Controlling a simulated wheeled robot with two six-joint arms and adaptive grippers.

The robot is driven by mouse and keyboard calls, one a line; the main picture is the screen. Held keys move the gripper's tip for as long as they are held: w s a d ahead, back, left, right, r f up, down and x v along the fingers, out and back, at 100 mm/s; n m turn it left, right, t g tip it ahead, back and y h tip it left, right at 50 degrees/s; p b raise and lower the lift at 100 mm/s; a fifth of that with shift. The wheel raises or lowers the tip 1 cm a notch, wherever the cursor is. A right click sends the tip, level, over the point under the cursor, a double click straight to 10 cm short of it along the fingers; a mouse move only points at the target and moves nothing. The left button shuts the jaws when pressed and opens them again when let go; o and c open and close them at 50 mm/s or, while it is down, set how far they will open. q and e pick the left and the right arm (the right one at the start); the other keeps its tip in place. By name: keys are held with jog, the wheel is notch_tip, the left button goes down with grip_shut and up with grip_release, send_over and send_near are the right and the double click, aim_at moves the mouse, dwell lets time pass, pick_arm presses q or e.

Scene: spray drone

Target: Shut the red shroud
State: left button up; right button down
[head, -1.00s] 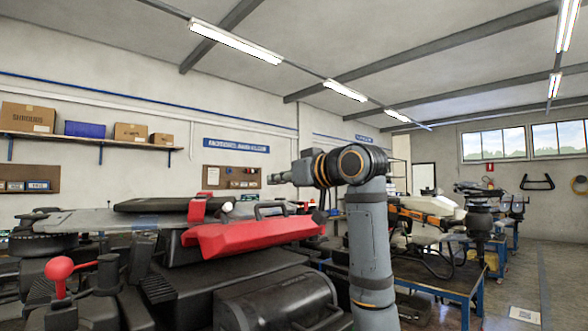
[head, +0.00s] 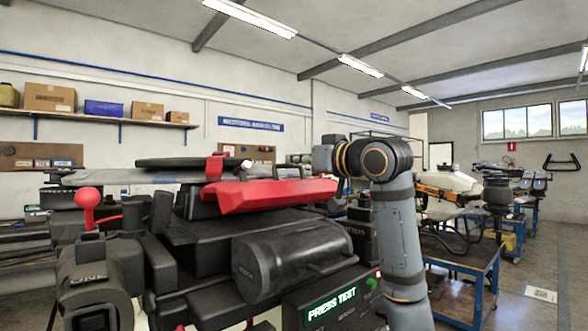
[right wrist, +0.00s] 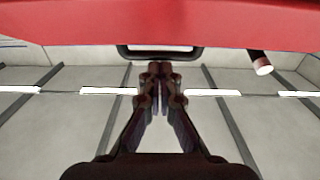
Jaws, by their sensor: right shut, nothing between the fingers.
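The red shroud (head: 270,196) is a long red cover on top of the black drone body, slightly tilted, with a dark gap showing under its front edge. My right gripper (head: 297,158) is partly hidden behind the shroud's far right side. In the right wrist view, the gripper (right wrist: 162,72) is shut and empty, its tips just below the handle (right wrist: 160,52) and the red shroud (right wrist: 160,22). I cannot tell whether the tips touch them. My left gripper is not in view.
A red ball knob (head: 88,198) stands at the left of the drone. A blue-framed bench (head: 462,262) stands at the right.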

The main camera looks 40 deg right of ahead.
aim_at(305, 190)
jog(key=shift+t, duration=0.7)
jog(key=f+b, duration=0.4)
jog(key=s+f+b, duration=0.1)
jog(key=b, duration=0.1)
jog(key=shift+f, duration=0.4)
jog(key=shift+f+b, duration=0.3)
jog(key=shift+f, duration=0.05)
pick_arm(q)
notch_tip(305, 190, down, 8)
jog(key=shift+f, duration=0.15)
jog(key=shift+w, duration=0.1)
pick_arm(e)
jog(key=shift+r, duration=0.1)
